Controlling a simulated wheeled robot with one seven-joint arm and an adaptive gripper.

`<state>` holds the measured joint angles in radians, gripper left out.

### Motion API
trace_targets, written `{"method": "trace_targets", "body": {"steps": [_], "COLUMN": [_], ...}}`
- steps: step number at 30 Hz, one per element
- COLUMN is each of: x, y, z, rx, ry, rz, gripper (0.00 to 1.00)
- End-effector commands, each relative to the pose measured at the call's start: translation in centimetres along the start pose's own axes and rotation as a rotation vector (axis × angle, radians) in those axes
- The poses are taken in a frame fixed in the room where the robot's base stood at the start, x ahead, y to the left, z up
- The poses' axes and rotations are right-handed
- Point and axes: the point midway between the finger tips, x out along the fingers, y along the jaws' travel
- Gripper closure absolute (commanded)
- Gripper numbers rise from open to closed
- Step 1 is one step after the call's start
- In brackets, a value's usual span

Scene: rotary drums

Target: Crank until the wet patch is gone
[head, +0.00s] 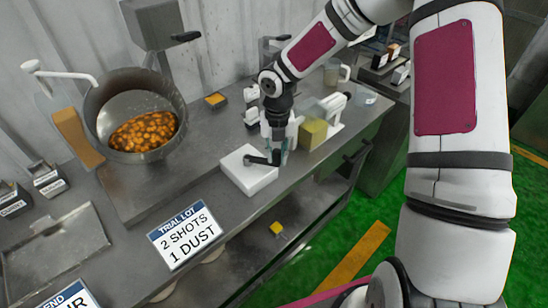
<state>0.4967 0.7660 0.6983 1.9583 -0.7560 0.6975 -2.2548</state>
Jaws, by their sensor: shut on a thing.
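The steel drum (112,85) stands tilted at the left, its mouth facing me. Orange-brown pieces (143,131) lie in its lower part. They look glossy, with darker spots among them; I cannot make out a separate wet patch. A white bent lever (58,73) shows at the drum's left side, away from my gripper.
Small labelled boxes (48,181) stand nearby.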

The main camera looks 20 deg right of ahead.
Motion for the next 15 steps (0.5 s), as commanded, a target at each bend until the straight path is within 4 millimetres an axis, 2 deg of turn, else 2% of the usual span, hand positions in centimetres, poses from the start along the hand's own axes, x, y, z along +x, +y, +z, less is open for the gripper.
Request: {"method": "trace_targets", "body": {"steps": [4, 15], "x": [-0.02, -0.03], "y": [-0.35, -0.45], "z": [0.71, 1.04], "rx": [0.006, 0.007], "ry": [-0.003, -0.003], "rz": [-0.002, -0.002], "gripper": [1.0, 1.0]}}
